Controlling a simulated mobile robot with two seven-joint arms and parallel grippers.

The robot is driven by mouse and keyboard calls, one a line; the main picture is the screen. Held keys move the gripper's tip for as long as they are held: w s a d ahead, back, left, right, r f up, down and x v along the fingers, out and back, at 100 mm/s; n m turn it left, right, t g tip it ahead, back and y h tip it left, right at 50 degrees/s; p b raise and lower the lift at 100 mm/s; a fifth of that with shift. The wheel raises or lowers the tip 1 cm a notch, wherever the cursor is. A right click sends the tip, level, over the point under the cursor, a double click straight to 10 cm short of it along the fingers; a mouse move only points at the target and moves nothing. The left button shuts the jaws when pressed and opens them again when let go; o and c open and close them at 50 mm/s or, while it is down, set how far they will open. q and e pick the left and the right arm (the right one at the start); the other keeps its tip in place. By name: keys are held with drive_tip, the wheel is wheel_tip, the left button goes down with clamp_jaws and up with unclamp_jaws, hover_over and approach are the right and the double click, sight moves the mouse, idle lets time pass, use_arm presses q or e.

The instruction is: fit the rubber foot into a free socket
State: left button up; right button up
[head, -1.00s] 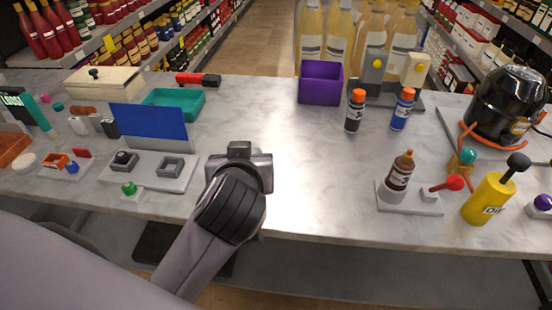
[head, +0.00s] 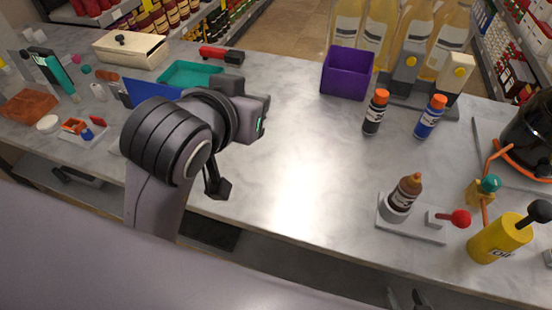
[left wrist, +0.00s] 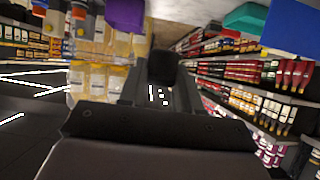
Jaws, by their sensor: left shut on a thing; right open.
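My left arm reaches in from the lower left in the head view. Its wrist covers most of the grey socket plate (head: 116,148). My right gripper (head: 408,299) shows only partly at the head view's bottom edge, open and empty, below the counter front.
Behind the arm lie a teal tray (head: 190,73) and a wooden box (head: 130,49). A purple bin (head: 347,75), two orange-capped bottles (head: 375,113), a brown bottle on a stand (head: 404,192) and a yellow oil can (head: 497,240) stand to the right. The counter's middle is clear.

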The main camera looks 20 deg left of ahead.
sight(257, 186)
use_arm(q)
drive_tip(key=shift+r, duration=0.15)
wheel_tip(257, 186, down, 6)
drive_tip(key=shift+r, duration=0.2)
wheel_tip(257, 186, down, 14)
drive_tip(key=b, duration=0.3)
drive_tip(key=shift+d, duration=0.1)
drive_tip(key=shift+f, duration=0.1)
drive_tip(key=o, duration=1)
drive_tip(key=shift+f, duration=0.15)
